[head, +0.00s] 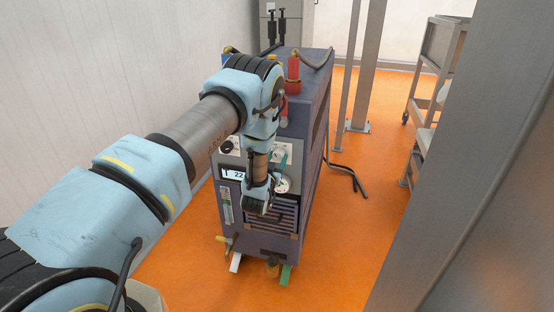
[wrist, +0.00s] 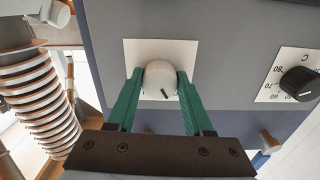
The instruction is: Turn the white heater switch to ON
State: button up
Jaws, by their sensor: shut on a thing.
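The white heater switch (wrist: 160,76) is a rounded knob on a square white plate (wrist: 133,52) on the machine's dark front. A short black mark on the knob points down and slightly right in the wrist view. My gripper (wrist: 160,84) has its two green fingers on either side of the knob, shut on it. In the head view my gripper (head: 281,157) is at the upper front panel of the purple-grey machine (head: 312,110). The knob is too small there to read, and no ON label is legible.
A black temperature dial (wrist: 298,82) on a white scale plate is to the right in the wrist view, its numbers upside down. In the head view a display (head: 235,173) is below the knobs.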

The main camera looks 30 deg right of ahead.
grip_shut()
jog(key=shift+f+m+b, duration=0.1)
jog(key=shift+m+b, duration=0.2)
jog(key=shift+b, duration=0.15)
jog(key=shift+m+b, duration=0.5)
jog(key=shift+b, duration=0.1)
jog(key=m+b, duration=0.3)
jog(key=shift+f+m, duration=0.1)
jog(key=shift+m, duration=0.2)
jog(key=m+b, duration=0.4)
jog(key=shift+r+m+b, duration=0.2)
jog(key=shift+m+b, duration=0.7)
jog(key=shift+m, duration=0.5)
jog(key=shift+a, duration=0.1)
